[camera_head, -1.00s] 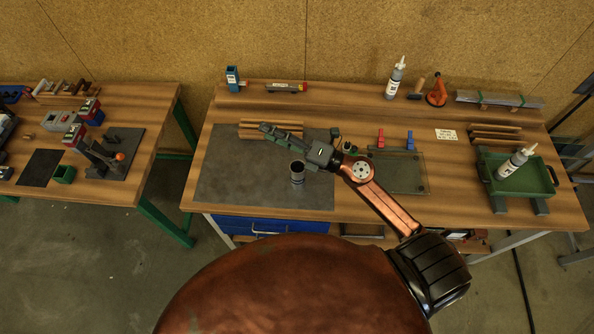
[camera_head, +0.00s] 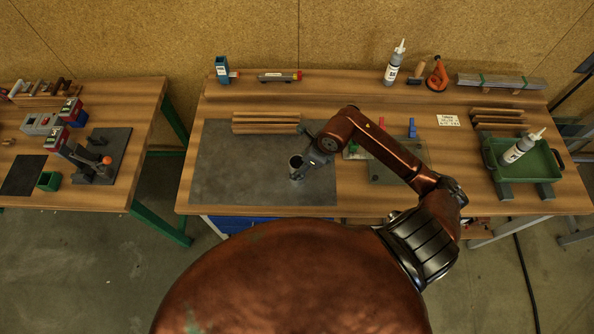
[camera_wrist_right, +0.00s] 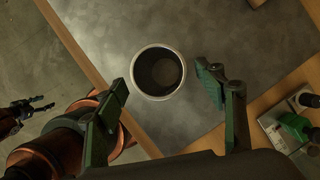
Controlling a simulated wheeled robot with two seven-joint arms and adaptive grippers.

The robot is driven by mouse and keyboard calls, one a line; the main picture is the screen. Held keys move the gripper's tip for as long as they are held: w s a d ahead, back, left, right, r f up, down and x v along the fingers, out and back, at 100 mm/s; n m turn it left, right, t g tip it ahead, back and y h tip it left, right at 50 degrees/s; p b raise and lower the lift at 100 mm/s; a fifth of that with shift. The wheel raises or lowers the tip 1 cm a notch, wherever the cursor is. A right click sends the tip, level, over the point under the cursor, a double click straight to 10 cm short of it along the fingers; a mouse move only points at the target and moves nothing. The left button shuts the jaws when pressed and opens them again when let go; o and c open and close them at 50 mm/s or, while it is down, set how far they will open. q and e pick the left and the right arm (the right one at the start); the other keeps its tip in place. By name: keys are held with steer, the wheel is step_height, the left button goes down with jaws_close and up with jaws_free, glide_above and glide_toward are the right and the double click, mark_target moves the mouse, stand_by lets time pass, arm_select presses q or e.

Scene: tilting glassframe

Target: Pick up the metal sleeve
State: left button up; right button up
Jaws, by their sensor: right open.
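The metal sleeve is a grey, open-topped cylinder standing upright on the dark grey mat (camera_head: 235,165). In the head view the sleeve (camera_head: 295,162) is partly covered by my right gripper (camera_head: 300,172). In the right wrist view I look down into the round mouth of the sleeve (camera_wrist_right: 158,74). My right gripper (camera_wrist_right: 163,82) is open, with a green-grey finger on either side of the sleeve and gaps visible between. Its fingers hold nothing. A dark two-fingered gripper, apparently my left one (camera_wrist_right: 32,110), shows small at the wrist view's left edge; its opening is unclear.
Wooden strips (camera_head: 266,122) lie behind the sleeve. A grey plate (camera_head: 385,172) with red and blue clamps is to the right. A green tray (camera_head: 490,160) holding a bottle (camera_head: 522,146) stands farther right. The mat left of the sleeve is clear.

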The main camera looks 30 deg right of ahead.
steer(key=x, duration=0.2)
steer(key=p+x, duration=0.1)
steer(key=x, duration=0.2)
steer(key=shift+d+f, duration=0.2)
steer(key=shift+f, duration=0.05)
steer(key=c, duration=1.3)
steer(key=shift+r, duration=0.15)
steer(key=shift+c, duration=0.2)
